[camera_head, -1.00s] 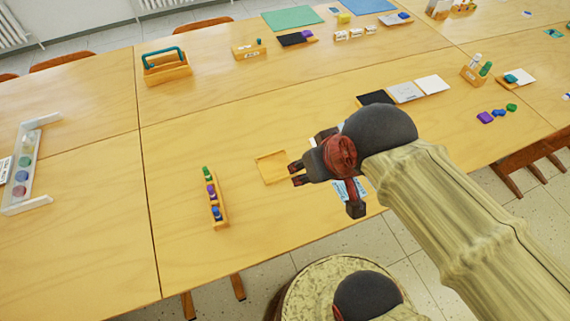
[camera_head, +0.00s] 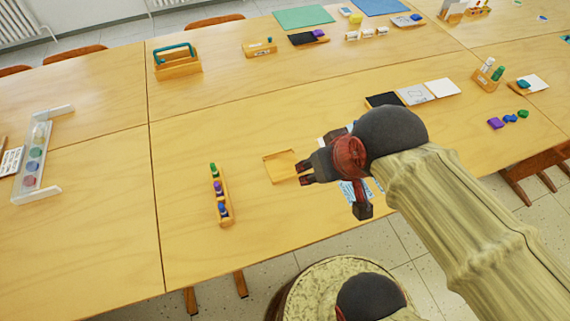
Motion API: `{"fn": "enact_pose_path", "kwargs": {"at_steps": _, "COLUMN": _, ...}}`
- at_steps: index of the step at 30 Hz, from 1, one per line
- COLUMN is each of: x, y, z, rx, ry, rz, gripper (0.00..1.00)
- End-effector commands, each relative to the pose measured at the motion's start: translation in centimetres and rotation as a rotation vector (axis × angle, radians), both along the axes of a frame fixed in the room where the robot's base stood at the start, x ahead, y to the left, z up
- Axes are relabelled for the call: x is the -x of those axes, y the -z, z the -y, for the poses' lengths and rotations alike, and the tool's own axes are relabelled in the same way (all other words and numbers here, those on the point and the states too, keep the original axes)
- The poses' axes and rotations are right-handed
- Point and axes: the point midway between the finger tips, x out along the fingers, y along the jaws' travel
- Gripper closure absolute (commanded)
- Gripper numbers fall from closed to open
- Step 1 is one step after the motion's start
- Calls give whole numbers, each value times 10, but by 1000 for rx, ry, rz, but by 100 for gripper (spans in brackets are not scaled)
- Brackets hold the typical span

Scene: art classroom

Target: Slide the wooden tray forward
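The small square wooden tray (camera_head: 270,168) lies flat on the wooden table, left of my gripper (camera_head: 303,174). Its left and far rims show, and its right side is partly covered by the gripper. My gripper reaches in from the right, low over the table, with its fingertips at the tray's right side. The two fingertips look apart, with a small gap between them. Whether they touch the tray is not clear.
A narrow wooden rack with coloured bottles (camera_head: 222,207) stands left of the tray. Blue-and-white cards (camera_head: 347,192) lie partly under my arm. Black, printed and white sheets (camera_head: 414,94) lie at the back right.

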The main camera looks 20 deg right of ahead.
Motion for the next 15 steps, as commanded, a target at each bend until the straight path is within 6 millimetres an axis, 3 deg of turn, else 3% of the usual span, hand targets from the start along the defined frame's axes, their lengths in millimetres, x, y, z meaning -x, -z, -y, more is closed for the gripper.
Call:
{"fn": "enact_pose_path", "kwargs": {"at_steps": 4, "x": 0, "y": 0, "z": 0, "rx": 0, "ry": 0, "rz": 0, "gripper": 61}}
{"fn": "enact_pose_path", "kwargs": {"at_steps": 10, "x": -2, "y": -8, "z": -1, "rx": 0, "ry": -2, "rz": -27, "gripper": 72}}
{"fn": "enact_pose_path", "kwargs": {"at_steps": 15, "x": -2, "y": 25, "z": -2, "rx": 3, "ry": -8, "rz": -243, "gripper": 82}}
